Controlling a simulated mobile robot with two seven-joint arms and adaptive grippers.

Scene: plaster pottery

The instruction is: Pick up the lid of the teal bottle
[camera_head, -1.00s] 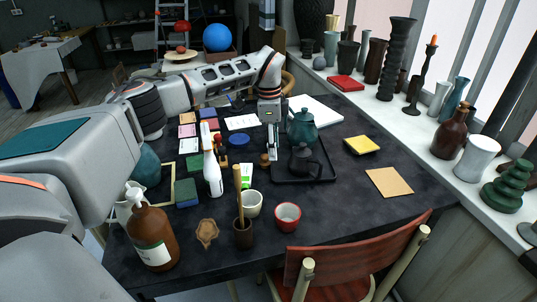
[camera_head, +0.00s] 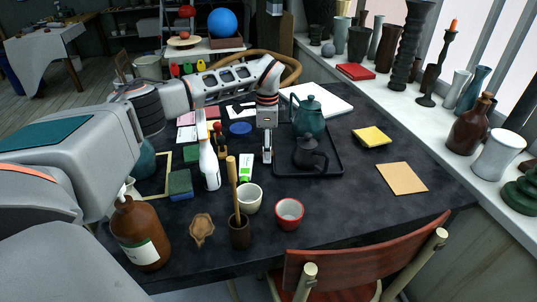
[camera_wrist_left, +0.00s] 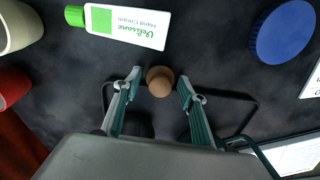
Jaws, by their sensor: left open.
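A small round brown piece, like a wooden stopper (camera_wrist_left: 160,81), stands on the dark table; it looks like the bottle's lid. My left gripper (camera_wrist_left: 156,88) is open above it, with one finger on each side and the piece between and just beyond the fingertips. I see no contact. In the head view my left gripper (camera_head: 267,160) points down beside the tray and hides the piece. A rounded teal vessel (camera_head: 147,158), perhaps the teal bottle, is at the left, partly hidden by my arm. My right gripper is not in view.
A black tray (camera_head: 332,171) with a teal teapot (camera_head: 308,118) and a dark pot (camera_head: 307,156) stands right beside the gripper. A hand cream tube (camera_wrist_left: 128,25), a blue disc (camera_wrist_left: 284,32) and cups (camera_head: 249,199) are close by. The table's right front is mostly clear.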

